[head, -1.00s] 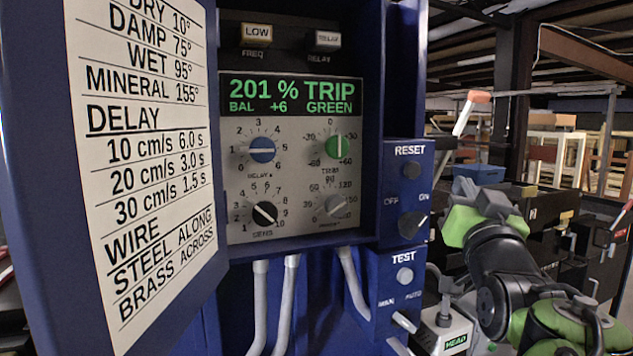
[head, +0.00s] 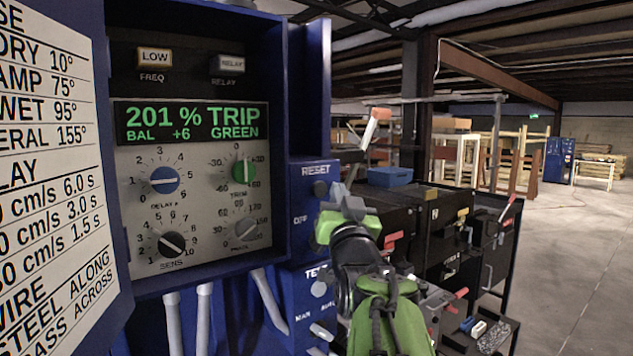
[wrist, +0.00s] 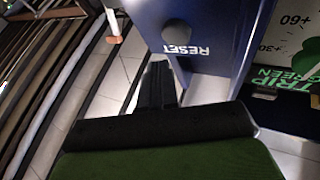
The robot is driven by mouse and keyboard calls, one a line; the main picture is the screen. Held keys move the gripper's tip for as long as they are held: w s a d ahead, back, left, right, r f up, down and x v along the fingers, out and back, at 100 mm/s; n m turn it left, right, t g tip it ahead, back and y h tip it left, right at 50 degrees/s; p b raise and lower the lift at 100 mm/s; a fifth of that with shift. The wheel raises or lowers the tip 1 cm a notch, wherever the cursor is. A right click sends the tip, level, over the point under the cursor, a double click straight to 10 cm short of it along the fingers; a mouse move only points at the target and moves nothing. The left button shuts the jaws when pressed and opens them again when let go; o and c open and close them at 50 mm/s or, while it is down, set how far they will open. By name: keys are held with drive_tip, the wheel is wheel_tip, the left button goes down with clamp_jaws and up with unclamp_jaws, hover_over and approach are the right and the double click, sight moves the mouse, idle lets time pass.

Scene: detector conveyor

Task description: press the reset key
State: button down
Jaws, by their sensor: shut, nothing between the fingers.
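The reset key (head: 320,188) is a small dark round button under the white RESET lettering on a blue side box. In the wrist view the key (wrist: 177,33) and its lettering appear upside down, beyond the fingertips. My gripper (head: 343,193) is shut and empty. It is just right of the key in the head view, its green and black body below. In the wrist view the dark fingers (wrist: 157,85) lie together, and I see no contact with the key. The gripper hides the OFF/ON knob in the head view.
The control cabinet's display (head: 190,123) reads 201 % TRIP, BAL +6, GREEN. Below the key is a TEST button (head: 320,288) with a toggle. A lettered chart (head: 45,170) is at the left. A dark tool trolley (head: 430,215) stands behind my arm; open floor is at right.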

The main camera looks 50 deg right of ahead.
sight(325, 183)
drive_tip(key=shift+w+d+f, duration=0.1)
drive_tip(key=shift+w, duration=0.6)
idle(1.5)
drive_tip(key=shift+w+d, duration=0.1)
drive_tip(key=shift+w, duration=0.35)
drive_tip(key=shift+w+d, duration=0.1)
drive_tip(key=shift+w, duration=0.35)
idle(0.5)
idle(0.3)
drive_tip(key=shift+s+a+b, duration=0.2)
drive_tip(key=shift+s+b, duration=0.7)
